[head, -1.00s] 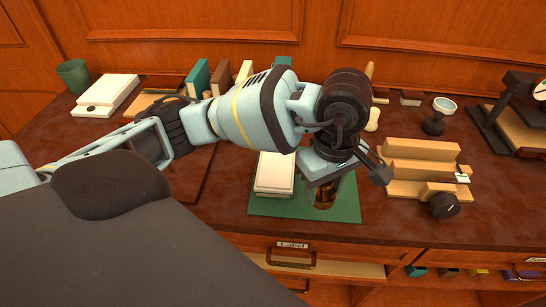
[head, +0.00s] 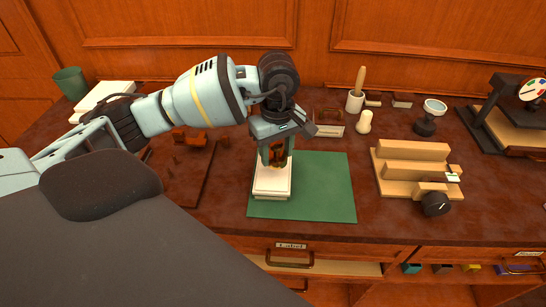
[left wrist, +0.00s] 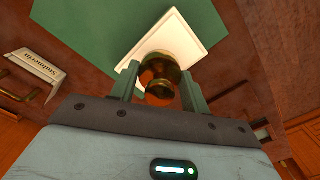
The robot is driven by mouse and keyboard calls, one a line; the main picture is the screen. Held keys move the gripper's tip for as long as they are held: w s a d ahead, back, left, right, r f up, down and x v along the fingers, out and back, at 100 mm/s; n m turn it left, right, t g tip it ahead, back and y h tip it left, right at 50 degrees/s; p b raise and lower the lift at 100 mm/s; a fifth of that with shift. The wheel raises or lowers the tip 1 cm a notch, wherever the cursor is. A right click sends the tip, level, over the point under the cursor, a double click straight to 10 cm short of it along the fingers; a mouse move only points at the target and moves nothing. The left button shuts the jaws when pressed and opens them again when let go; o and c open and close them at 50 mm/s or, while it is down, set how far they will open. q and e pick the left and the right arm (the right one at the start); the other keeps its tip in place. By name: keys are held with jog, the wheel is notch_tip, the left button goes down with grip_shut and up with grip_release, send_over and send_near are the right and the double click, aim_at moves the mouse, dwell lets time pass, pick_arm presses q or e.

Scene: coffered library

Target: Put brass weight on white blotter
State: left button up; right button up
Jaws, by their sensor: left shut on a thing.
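The brass weight (head: 277,156) is held between the fingers of my left gripper (head: 275,148). The brass weight (left wrist: 160,72) also shows between the two fingers in the left wrist view, in front of the white blotter (left wrist: 190,40). The white blotter (head: 272,186) lies on the left part of a green mat (head: 325,185). The weight is over the blotter's far part in the head view; I cannot tell whether it touches it. My right gripper is in no view.
A wooden stepped block (head: 412,170) with a black knob (head: 436,203) stands right of the mat. A dark tray (head: 185,180) is at the left. A white stamp handle (head: 364,122) and a cup (head: 355,101) stand behind. The mat's right half is clear.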

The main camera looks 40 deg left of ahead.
aim_at(273, 157)
pick_arm(q)
jog(key=shift+a, duration=0.2)
jog(key=f, duration=0.1)
jog(key=a+f, duration=0.1)
jog(key=f, duration=0.1)
jog(key=shift+w+f+p, duration=0.1)
jog(key=shift+w+p, duration=0.1)
jog(key=shift+p, duration=0.1)
jog(key=shift+f, duration=0.15)
jog(key=shift+d, duration=0.1)
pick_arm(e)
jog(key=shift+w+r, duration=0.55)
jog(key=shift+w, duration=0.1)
pick_arm(q)
jog(key=shift+f, duration=0.1)
jog(key=shift+f, duration=0.15)
jog(key=o, duration=1.3)
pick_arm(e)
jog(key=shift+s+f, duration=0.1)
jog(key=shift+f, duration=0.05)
